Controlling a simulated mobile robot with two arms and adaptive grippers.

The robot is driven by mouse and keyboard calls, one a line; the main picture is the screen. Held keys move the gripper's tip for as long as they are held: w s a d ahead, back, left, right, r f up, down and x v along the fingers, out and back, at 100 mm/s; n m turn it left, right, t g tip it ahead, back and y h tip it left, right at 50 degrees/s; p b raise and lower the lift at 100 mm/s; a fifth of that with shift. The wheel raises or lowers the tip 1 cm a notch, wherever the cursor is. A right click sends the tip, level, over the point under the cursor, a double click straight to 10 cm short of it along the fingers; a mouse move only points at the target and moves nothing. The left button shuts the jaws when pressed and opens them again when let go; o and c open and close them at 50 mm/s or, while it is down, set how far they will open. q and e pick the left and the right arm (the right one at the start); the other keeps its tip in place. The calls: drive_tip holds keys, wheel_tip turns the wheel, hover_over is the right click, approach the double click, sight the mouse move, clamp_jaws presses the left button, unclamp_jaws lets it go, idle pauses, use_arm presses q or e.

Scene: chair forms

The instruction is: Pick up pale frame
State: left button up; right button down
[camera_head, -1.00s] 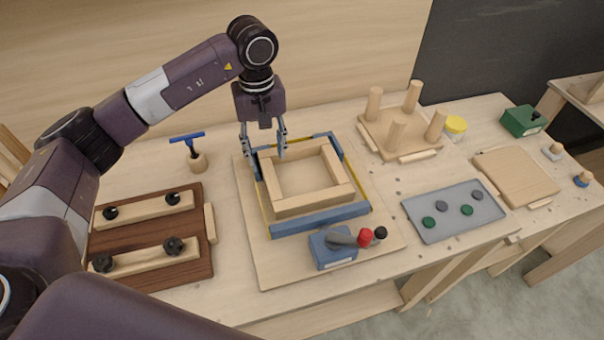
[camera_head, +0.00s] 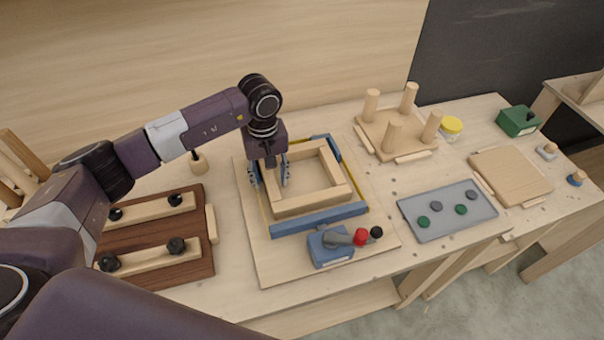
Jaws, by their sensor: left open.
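The pale frame (camera_head: 338,177) is a square of light wood bars. It lies inside a blue and yellow clamp fixture (camera_head: 318,218) on a pale board (camera_head: 258,262) in the middle of the bench. My left gripper (camera_head: 270,184) points down at the frame's left side, with its fingers apart and nothing visibly held. One finger is on the inner side of the left bar and the other near its outer side. I cannot tell whether they touch the wood. The gripper hides part of the left bar. My right gripper is not in view.
A blue clamp block with a red-knobbed lever (camera_head: 331,248) stands at the fixture's front. A dark board with black knobs (camera_head: 153,268) lies left. A pegged stand (camera_head: 398,140), a grey tray (camera_head: 447,226) and a yellow-lidded jar (camera_head: 451,128) stand right.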

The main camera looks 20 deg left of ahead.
use_arm(q)
clamp_jaws()
drive_tip(key=shift+w+r, duration=0.1)
idle(0.3)
drive_tip(key=shift+r, duration=0.55)
wheel_tip(320, 180, up, 19)
drive_tip(key=b, duration=0.4)
drive_tip(key=shift+b, duration=0.35)
